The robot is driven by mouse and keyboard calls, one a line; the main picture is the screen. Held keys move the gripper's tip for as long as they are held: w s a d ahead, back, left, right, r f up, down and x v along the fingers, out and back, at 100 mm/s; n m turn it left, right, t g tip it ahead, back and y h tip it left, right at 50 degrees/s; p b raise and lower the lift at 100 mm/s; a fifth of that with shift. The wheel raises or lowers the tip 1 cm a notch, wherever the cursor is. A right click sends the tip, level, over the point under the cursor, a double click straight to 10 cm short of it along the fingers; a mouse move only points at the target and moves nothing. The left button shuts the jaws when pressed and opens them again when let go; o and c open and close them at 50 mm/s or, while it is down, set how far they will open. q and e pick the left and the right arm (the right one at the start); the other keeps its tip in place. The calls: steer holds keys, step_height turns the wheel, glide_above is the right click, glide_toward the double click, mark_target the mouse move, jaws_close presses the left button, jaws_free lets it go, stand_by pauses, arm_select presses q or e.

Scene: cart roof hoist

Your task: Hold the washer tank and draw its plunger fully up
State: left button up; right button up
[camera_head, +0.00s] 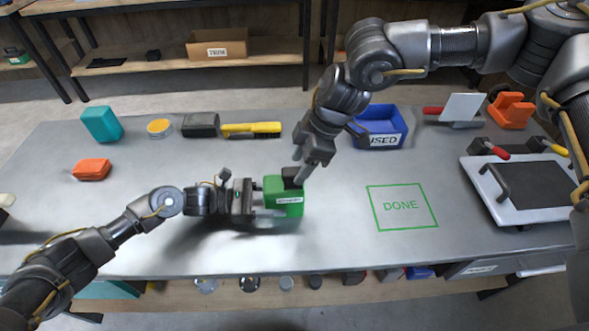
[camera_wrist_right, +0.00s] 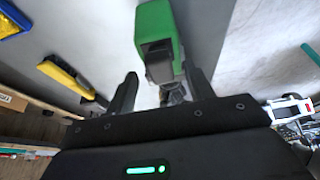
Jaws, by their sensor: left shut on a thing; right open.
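The washer tank (camera_head: 283,207) is a green box with a white label, standing at the middle of the table; its green body also shows in the right wrist view (camera_wrist_right: 155,22). My left gripper (camera_head: 264,204) is shut on the tank from its left side. The black plunger (camera_head: 291,178) sits low at the tank's top; it shows dark in the right wrist view (camera_wrist_right: 159,62). My right gripper (camera_head: 301,168) is open above the tank, and in its wrist view the plunger lies between the two fingers (camera_wrist_right: 162,88). I cannot tell whether a finger touches it.
A green DONE outline (camera_head: 404,207) lies on the table right of the tank, clear. A blue USED bin (camera_head: 383,127) stands behind. A tray (camera_head: 520,188) stands at the right.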

steer(key=shift+x, duration=1)
steer(key=shift+r, duration=0.1)
steer(key=shift+c, duration=0.2)
steer(key=c, duration=0.8)
steer(key=shift+c, duration=0.2)
